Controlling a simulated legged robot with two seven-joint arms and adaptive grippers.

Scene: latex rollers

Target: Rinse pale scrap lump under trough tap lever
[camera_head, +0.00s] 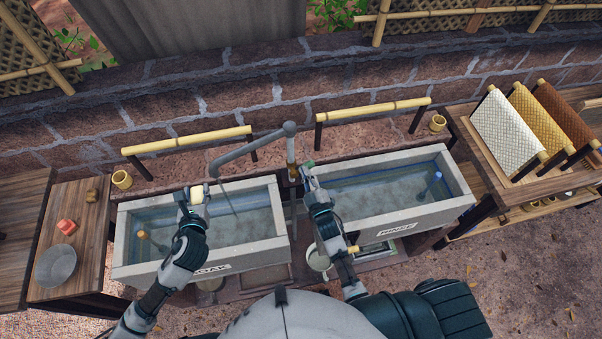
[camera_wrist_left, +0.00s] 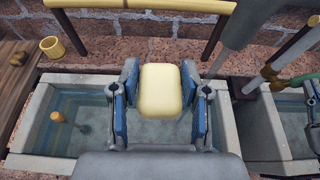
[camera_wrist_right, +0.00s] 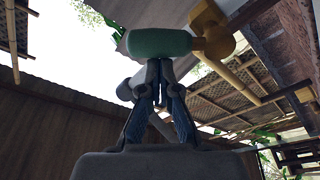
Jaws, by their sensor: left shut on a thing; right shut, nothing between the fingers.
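The pale scrap lump (camera_head: 197,194) is a cream rounded block. My left gripper (camera_head: 193,192) is shut on it above the left trough (camera_head: 205,265); the left wrist view shows the lump (camera_wrist_left: 162,90) between both blue-padded fingers. The grey tap spout (camera_head: 245,150) reaches left from the post between the troughs, its end close to the lump. A thin line runs down from there; I cannot tell if it is water. The green tap lever (camera_wrist_right: 160,43) sits on a brass valve (camera_wrist_right: 212,32). My right gripper (camera_wrist_right: 154,72) is shut and empty, its fingertips just below or touching the lever.
The right trough (camera_head: 400,222) is marked RINSE. Bamboo rails (camera_head: 188,140) stand behind both troughs. A brick wall closes the back.

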